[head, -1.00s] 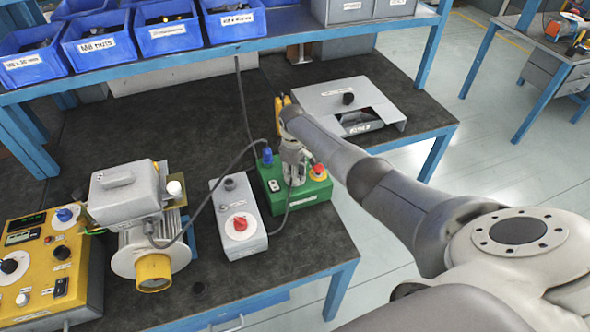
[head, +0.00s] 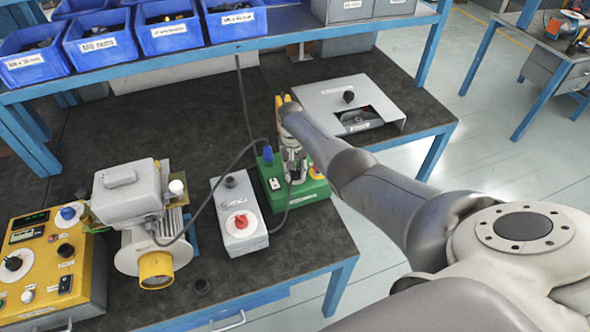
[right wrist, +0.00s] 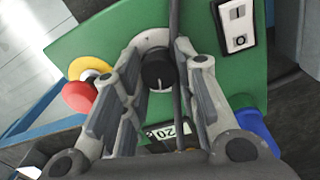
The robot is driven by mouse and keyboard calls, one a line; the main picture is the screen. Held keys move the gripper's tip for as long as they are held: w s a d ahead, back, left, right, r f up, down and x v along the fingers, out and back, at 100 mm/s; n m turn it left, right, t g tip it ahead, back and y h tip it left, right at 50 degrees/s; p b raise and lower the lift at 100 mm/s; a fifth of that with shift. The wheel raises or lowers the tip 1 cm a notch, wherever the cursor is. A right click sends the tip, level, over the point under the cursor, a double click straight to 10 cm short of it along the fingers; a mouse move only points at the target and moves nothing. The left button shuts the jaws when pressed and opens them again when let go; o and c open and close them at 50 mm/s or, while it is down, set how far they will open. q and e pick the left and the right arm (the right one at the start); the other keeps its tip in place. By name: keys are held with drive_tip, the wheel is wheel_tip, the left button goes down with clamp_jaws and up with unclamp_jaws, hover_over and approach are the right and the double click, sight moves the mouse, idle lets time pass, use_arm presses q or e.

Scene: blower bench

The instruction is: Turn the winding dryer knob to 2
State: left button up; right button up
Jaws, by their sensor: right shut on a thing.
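A green box (head: 296,192) stands on the bench, with a black round knob (right wrist: 158,74) on a pale dial plate in the right wrist view. A small light mark shows on the knob's lower edge in that view. My right gripper (head: 291,178) reaches down over the box from above. In the right wrist view its two fingers (right wrist: 158,68) close on the knob from both sides. The dial's numbers are not readable, and the gripper hides the knob in the head view. My left gripper is not in view.
The green box also carries a red button (right wrist: 80,96) on yellow, a white rocker switch (right wrist: 238,25) and a blue plug (head: 267,155). A black cable passes close to my fingers. A grey box (head: 238,205) with a red knob and a blower motor (head: 150,235) stand left.

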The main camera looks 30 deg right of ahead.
drive_tip(key=m, duration=0.4)
drive_tip(key=shift+w+r+m, duration=0.1)
drive_tip(key=shift+w+m, duration=0.05)
drive_tip(key=shift+m, duration=0.25)
drive_tip(key=shift+d, duration=0.1)
idle(0.3)
drive_tip(key=o, duration=0.8)
drive_tip(key=shift+o, duration=1.3)
wheel_tip(320, 180, up, 12)
drive_tip(key=shift+w+a, duration=0.15)
drive_tip(key=shift+a, duration=0.05)
